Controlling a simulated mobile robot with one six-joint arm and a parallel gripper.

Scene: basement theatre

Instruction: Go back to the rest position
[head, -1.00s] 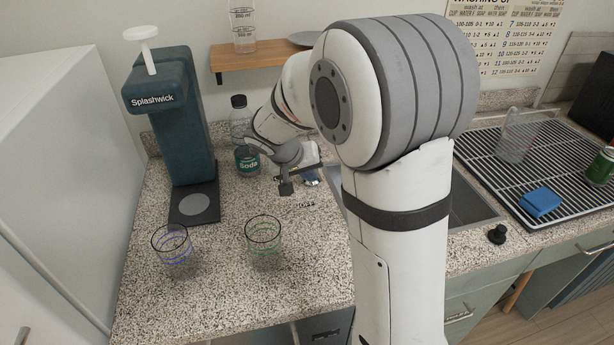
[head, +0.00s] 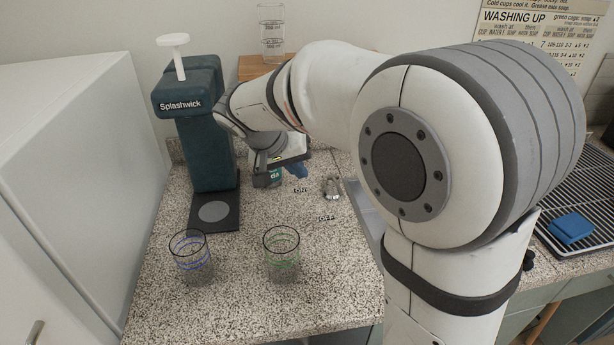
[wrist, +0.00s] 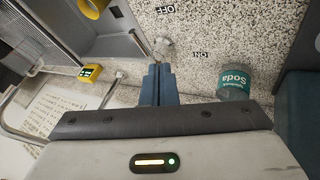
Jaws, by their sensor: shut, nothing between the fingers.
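My gripper (head: 298,171) hangs above the back of the speckled counter, at the end of my raised, bent arm. In the wrist view its two blue-grey fingers (wrist: 160,84) are together, with nothing between them. The fingers point toward a small metal tap (wrist: 163,49) between the OFF and ON labels. The tap also shows in the head view (head: 332,187), right of the gripper.
The Splashwick dispenser (head: 196,140) stands left of the gripper. A blue-ringed glass (head: 191,262) and a green-ringed glass (head: 282,258) stand at the counter's front. A blue sponge (head: 571,228) lies on the rack at right. My arm hides much of the sink.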

